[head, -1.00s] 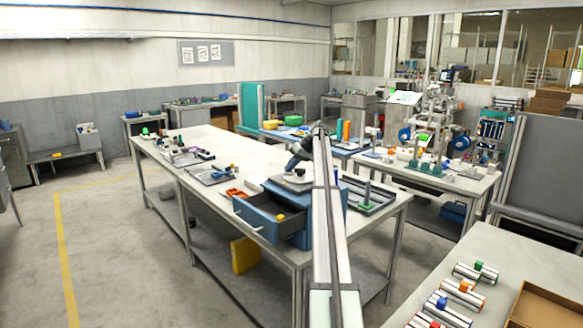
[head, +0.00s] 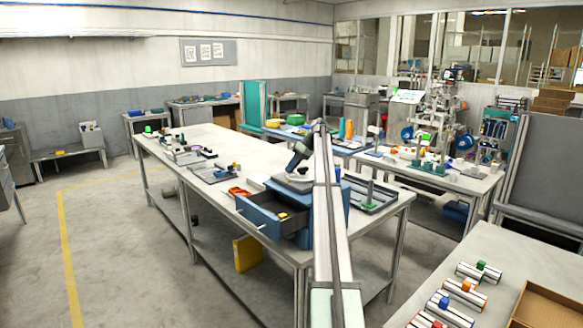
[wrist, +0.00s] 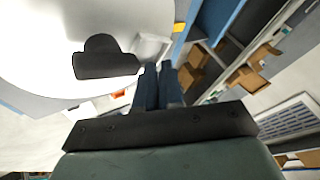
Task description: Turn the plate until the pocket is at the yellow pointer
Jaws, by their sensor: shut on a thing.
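The round white plate (wrist: 60,35) fills the upper left of the wrist view. A dark upright part (wrist: 104,58) stands over it. A pale squarish recess, which looks like the pocket (wrist: 150,48), is at the plate's right edge. A small yellow mark, likely the pointer (wrist: 178,27), is beyond it, a little to the right, apart from the pocket. My gripper (wrist: 158,68) has its dark fingers close together at the plate's rim by the pocket. It is shut on the plate there; the grip itself is mostly hidden. In the head view my gripper (head: 299,158) is small, above the blue cabinet.
The blue cabinet (head: 327,213) has an open drawer (head: 272,218) at its front left. A dark tray (head: 372,195) with a green post lies to the right. The far left of the bench has bare surface.

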